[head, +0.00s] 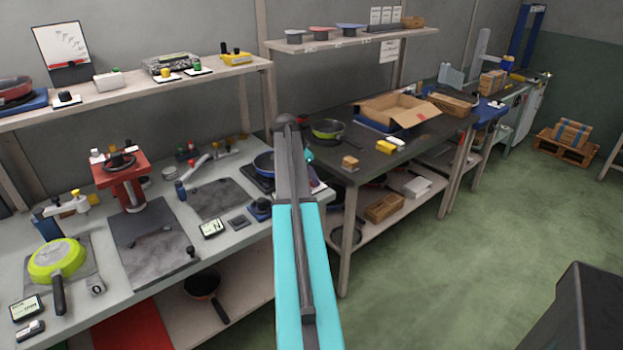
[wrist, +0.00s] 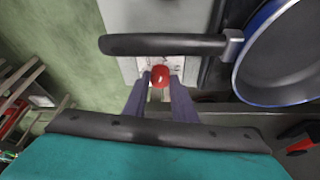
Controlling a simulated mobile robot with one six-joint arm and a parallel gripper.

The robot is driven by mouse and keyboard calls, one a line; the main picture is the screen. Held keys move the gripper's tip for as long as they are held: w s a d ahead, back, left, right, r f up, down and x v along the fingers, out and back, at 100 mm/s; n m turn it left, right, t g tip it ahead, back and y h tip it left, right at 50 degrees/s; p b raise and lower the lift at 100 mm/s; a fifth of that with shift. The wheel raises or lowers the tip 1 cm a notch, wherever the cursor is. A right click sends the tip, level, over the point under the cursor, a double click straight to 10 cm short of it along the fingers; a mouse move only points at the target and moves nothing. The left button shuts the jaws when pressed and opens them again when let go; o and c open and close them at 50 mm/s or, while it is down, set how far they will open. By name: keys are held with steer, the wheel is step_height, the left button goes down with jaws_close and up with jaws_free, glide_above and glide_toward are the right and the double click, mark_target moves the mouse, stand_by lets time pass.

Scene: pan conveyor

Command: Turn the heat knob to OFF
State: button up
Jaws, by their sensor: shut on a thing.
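The red heat knob (wrist: 160,73) shows in the middle of the wrist view, on a pale plate (wrist: 129,66) with small markings too blurred to read. My gripper (wrist: 160,83) has its two fingers on either side of the knob and is shut on it. Where the knob points cannot be told. In the head view my arm hides the knob and the gripper. A blue-rimmed pan (wrist: 283,62) lies to the right in the wrist view. Its black handle (wrist: 160,45) passes just beyond the knob. The pan also shows in the head view (head: 263,162), partly behind my arm.
The grey bench (head: 95,265) at left holds a lime pan (head: 57,260) and a red press (head: 120,180). A dark table (head: 375,155) with a cardboard box (head: 398,110) stands beyond my arm. The green floor (head: 480,240) at right is open.

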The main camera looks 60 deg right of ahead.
steer(key=n+t, duration=0.1)
steer(key=n, duration=0.2)
steer(key=n+t, duration=0.1)
steer(key=n, duration=0.1)
steer(key=shift+s+a+n+h, duration=0.1)
steer(key=shift+s+n+h, duration=0.1)
steer(key=shift+n+h, duration=0.2)
steer(key=shift+s+r+n+t, duration=0.1)
steer(key=shift+n+t, duration=0.45)
steer(key=shift+n, duration=0.75)
steer(key=shift+n+t, duration=0.55)
steer(key=shift+n, duration=0.75)
steer(key=shift+y, duration=0.3)
steer(key=o, duration=1)
steer(key=shift+o, duration=0.2)
steer(key=b+v, duration=0.1)
steer(key=v, duration=1.2)
steer(key=shift+r, duration=0.3)
steer(key=shift+s, duration=0.15)
